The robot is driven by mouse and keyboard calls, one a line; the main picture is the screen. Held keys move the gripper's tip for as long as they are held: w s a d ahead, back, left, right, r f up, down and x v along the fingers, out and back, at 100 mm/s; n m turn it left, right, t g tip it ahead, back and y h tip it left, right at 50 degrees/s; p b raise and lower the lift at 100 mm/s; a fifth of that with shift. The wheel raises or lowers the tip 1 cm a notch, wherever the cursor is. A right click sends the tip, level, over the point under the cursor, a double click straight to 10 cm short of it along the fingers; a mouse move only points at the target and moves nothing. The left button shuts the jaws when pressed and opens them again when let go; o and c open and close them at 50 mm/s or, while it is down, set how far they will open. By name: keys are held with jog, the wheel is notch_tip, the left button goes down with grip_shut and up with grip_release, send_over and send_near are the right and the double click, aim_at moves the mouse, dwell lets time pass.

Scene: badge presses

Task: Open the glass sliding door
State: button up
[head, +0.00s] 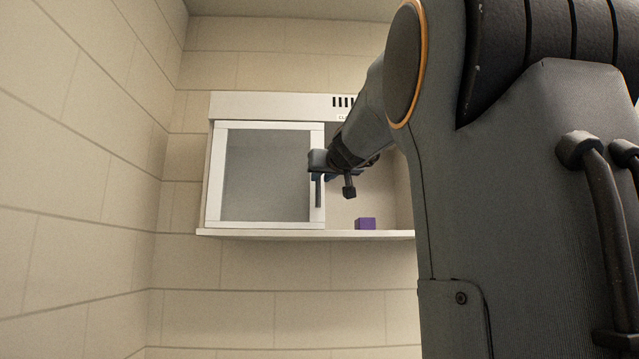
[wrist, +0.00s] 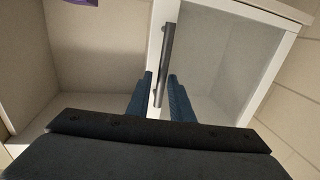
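The glass sliding door (head: 265,175) has a white frame and covers the left part of the wall cabinet (head: 268,105); it also shows in the wrist view (wrist: 225,60). A dark vertical bar handle (head: 318,192) is on its right frame post; it also shows in the wrist view (wrist: 167,60). My gripper (head: 328,177) is at the handle in the head view. In the wrist view my gripper (wrist: 160,90) is open, with one blue finger on each side of the handle bar and gaps visible. Whether the fingertips reach past the bar is hard to tell.
A purple block (head: 365,223) sits on the cabinet floor in the uncovered right part; a bit of it shows in the wrist view (wrist: 82,2). A brick wall (head: 70,170) stands close on the left. My arm hides the cabinet's right end in the head view.

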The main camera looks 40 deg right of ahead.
jog(key=b+v, duration=0.1)
jog(key=v, duration=0.3)
jog(key=shift+s, duration=0.3)
jog(key=w+a+f+n+g+y+p, duration=0.1)
jog(key=a+f+g+y, duration=0.15)
jog(key=a+f, duration=0.75)
jog(key=a+f+g+y, duration=0.2)
jog(key=f+g, duration=0.1)
jog(key=f, duration=1.5)
jog(key=w+a+f+n+g+y+p, duration=0.1)
jog(key=a+f+g+y, duration=0.35)
jog(key=f, duration=1.05)
jog(key=s+a+f+n+g+h, duration=0.1)
jog(key=s+a+f+g, duration=0.1)
jog(key=s+a+f, duration=0.5)
jog(key=s+a+f+g+h, duration=0.1)
jog(key=s+a+f, duration=0.2)
jog(key=s+f, duration=0.5)
jog(key=s+a+f+n+g, duration=0.1)
jog(key=s+a+f+g, duration=0.2)
jog(key=s+f, duration=0.7)
jog(key=shift+s+g+h+p, duration=0.4)
jog(key=shift+s+g, duration=0.1)
jog(key=shift+s, duration=0.15)
